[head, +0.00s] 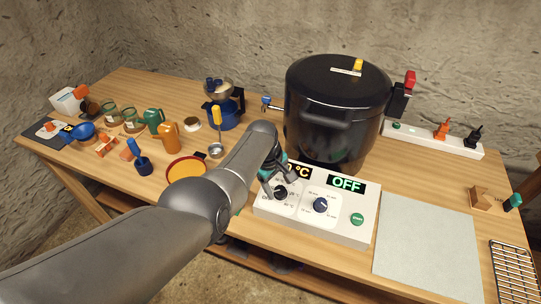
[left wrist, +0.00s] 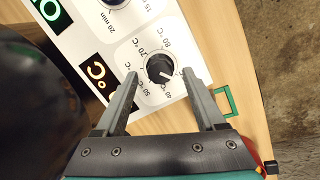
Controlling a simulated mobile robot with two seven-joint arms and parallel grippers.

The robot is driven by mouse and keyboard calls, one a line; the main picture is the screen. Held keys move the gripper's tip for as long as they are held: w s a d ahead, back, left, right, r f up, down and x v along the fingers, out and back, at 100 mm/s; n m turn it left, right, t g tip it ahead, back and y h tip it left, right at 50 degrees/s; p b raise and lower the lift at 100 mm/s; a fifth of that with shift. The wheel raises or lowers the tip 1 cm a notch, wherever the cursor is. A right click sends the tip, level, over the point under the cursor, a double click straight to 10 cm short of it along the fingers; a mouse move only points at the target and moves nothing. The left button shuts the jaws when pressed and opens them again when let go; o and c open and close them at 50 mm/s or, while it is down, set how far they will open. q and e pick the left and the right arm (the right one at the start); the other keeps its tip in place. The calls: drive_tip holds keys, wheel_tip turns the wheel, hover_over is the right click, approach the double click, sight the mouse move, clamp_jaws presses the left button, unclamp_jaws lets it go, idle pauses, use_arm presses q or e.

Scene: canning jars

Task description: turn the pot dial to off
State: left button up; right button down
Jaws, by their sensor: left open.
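The white control panel (head: 314,232) sits on the table in front of the black pot (head: 335,112). Its left dial (head: 280,192), black with a white pointer line, has temperature marks around it. In the left wrist view the dial (left wrist: 160,68) lies between my open fingertips, its pointer towards the lower right near the 40 °C mark. I cannot tell whether the fingers touch it. My left gripper (head: 273,184) partly hides this dial and the °C display (head: 300,171). The right dial (head: 321,205) is uncovered below a display reading OFF (head: 347,185). My right gripper is not visible.
A green start button (head: 357,219) is on the panel's right. A pale mat (head: 428,248) and wire rack (head: 513,270) lie to the right. A white power strip (head: 435,139) stands behind. Jars, a red-rimmed pan (head: 186,169) and a ladle (head: 216,150) occupy the left.

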use_arm(q)
drive_tip(key=p+v, duration=0.6)
drive_tip(key=v, duration=0.7)
drive_tip(key=shift+p, duration=0.35)
drive_tip(key=shift+s+f, duration=0.1)
